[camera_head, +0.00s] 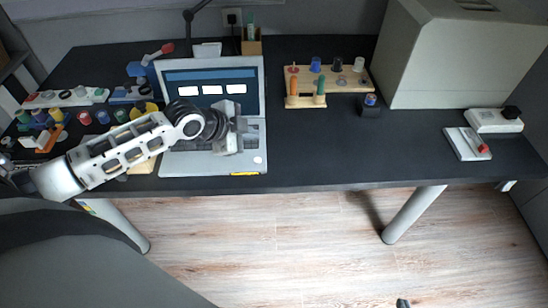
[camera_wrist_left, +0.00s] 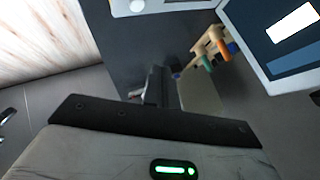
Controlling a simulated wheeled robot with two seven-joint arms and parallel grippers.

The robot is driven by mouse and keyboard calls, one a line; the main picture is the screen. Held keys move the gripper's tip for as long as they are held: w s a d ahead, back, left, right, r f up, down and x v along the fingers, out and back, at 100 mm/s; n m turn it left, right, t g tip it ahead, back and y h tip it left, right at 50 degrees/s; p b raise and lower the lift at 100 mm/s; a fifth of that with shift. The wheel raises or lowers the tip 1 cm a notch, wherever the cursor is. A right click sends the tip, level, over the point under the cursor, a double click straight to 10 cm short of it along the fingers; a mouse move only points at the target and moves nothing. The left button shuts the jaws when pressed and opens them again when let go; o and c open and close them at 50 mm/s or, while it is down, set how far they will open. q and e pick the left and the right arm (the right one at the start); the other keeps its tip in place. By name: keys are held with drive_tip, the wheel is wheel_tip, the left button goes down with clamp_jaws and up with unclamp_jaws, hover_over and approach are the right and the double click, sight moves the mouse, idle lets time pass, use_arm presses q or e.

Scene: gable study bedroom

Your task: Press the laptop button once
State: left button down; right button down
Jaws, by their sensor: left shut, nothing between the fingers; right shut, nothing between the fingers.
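The open laptop stands on the dark desk, with its lit screen (camera_head: 236,76) showing white panels and its grey base (camera_head: 190,164) in front. A round white button (camera_head: 258,160) sits at the base's right front corner. It also shows at the top edge of the left wrist view (camera_wrist_left: 137,5). My left gripper (camera_head: 238,126) is shut and empty, over the right part of the laptop base, apart from the button and farther back. It hides part of the keyboard and screen. Only a small dark tip of what appears to be my right gripper (camera_head: 403,302) shows at the bottom edge, over the floor.
A wooden rack (camera_head: 304,101) with coloured pegs stands right of the laptop, beside a small dark block (camera_head: 370,106). A large beige box (camera_head: 440,60) fills the back right. Small switch-like devices (camera_head: 466,144) lie at the right. Several small items crowd the left. The front middle desk is clear.

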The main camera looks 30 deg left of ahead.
sight(258, 161)
use_arm(q)
drive_tip(key=shift+w+a+r, duration=0.2)
drive_tip(key=shift+w+r, duration=0.25)
drive_tip(key=shift+r, duration=0.1)
use_arm(e)
drive_tip(key=shift+d+r, duration=0.1)
use_arm(q)
drive_tip(key=shift+f, duration=0.1)
